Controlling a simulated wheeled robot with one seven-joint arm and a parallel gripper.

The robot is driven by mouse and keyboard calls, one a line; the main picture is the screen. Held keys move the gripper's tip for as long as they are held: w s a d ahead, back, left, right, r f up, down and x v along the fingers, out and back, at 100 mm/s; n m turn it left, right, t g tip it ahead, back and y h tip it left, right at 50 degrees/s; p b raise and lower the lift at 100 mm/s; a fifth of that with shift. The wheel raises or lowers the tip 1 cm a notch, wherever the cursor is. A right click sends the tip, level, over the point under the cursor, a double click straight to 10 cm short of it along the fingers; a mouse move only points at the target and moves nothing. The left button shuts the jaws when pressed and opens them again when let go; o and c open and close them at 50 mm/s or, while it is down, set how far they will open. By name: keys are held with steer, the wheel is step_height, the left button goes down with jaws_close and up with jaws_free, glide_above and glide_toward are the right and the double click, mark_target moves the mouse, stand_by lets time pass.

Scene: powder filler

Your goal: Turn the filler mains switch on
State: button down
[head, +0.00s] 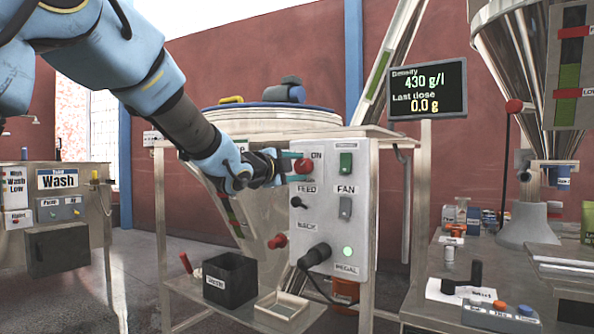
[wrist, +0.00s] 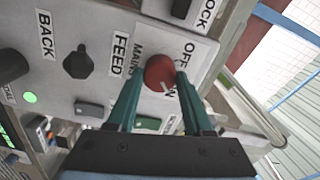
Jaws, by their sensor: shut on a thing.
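The filler's grey control panel (head: 328,222) stands at the centre of the head view. Its red mains switch (head: 304,166) is a round knob at the upper left, by the ON label. In the wrist view the red knob (wrist: 160,72) sits between the teal fingers of my gripper (wrist: 158,80), which is shut on it. A pale mark shows on the knob's lower edge, near the partly hidden ON label; the OFF label (wrist: 188,52) is beside it. My gripper (head: 294,166) reaches the panel from the left in the head view.
Close by on the panel are the black FEED knob (wrist: 78,62), the green switch (head: 346,163), the grey FAN switch (head: 345,207) and a lit green lamp (head: 347,252). The display (head: 428,89) reads 430 g/l and 0.0 g. A black box (head: 230,281) stands below.

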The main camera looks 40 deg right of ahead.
steer(key=shift+c, duration=1.5)
jaws_free()
steer(key=shift+a, duration=0.1)
steer(key=v, duration=1)
steer(key=shift+a, duration=0.3)
